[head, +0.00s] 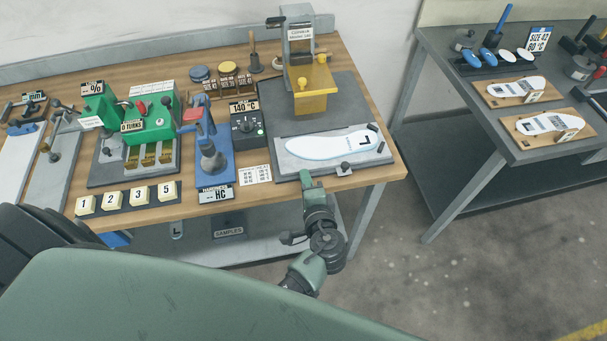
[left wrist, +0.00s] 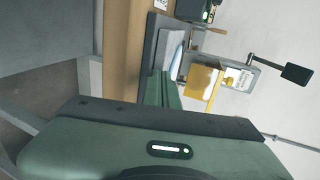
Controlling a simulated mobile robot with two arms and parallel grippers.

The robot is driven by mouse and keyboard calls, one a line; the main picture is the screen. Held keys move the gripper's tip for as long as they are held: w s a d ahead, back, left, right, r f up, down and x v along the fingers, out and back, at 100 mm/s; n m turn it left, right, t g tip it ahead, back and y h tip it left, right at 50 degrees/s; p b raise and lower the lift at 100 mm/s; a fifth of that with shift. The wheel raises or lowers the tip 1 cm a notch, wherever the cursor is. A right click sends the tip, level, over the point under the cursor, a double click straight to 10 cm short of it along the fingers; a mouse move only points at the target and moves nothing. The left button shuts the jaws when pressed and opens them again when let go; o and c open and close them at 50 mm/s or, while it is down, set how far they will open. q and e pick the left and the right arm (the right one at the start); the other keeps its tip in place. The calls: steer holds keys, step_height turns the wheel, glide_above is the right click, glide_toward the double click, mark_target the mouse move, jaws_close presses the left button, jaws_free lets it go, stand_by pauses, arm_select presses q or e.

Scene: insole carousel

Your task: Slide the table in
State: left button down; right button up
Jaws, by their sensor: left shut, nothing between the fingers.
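The sliding table is a light grey plate (head: 292,163) at the front of the press (head: 300,50), which has a yellow block (head: 312,92). A white insole marked L (head: 335,144) lies on the plate. The plate sits out in front of the yellow block, with a small dark knob (head: 345,166) on its front edge. My left gripper (head: 305,176) is shut and empty at the plate's front edge, left of the knob. In the left wrist view its green fingers (left wrist: 163,82) point at the plate (left wrist: 172,48); I cannot tell whether they touch it. My right gripper is out of view.
Left of the plate stand a blue hand press (head: 212,160), a 140 °C control box (head: 247,128) and a green machine (head: 150,128). Number blocks line the bench's front edge. A second dark table (head: 550,145) with insoles stands at right, across a floor gap.

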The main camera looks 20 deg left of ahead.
mark_target(299, 154)
arm_select(q)
steer(key=w+a, duration=0.1)
steer(key=w, duration=0.1)
steer(key=w+a+b, duration=0.1)
steer(key=w+a, duration=0.2)
steer(key=w, duration=0.2)
steer(key=shift+a+b, duration=0.3)
steer(key=shift+a, duration=0.05)
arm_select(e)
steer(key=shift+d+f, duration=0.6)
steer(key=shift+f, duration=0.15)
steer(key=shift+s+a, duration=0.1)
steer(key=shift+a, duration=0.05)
